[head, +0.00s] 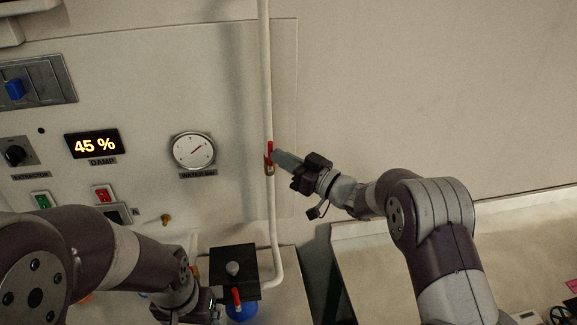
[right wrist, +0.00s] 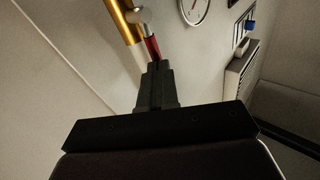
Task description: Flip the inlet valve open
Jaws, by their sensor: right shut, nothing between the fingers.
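A valve with a red handle (head: 270,150) and a brass body (head: 269,168) sits on the white vertical pipe (head: 266,80). The handle points up, along the pipe. My right gripper (head: 276,157) is shut and empty, with its fingertips right beside the handle. In the right wrist view, the shut fingertips (right wrist: 157,66) are at the end of the red handle (right wrist: 153,46), with the brass body (right wrist: 122,18) beyond. I cannot tell whether they touch. My left gripper (head: 194,308) is low in the head view, and its fingers are not clear.
A round gauge (head: 193,151) and a 45 % display (head: 93,145) are on the panel left of the pipe. A black box (head: 234,264) and another red lever (head: 237,297) over a blue part are below. The wall right of the pipe is bare.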

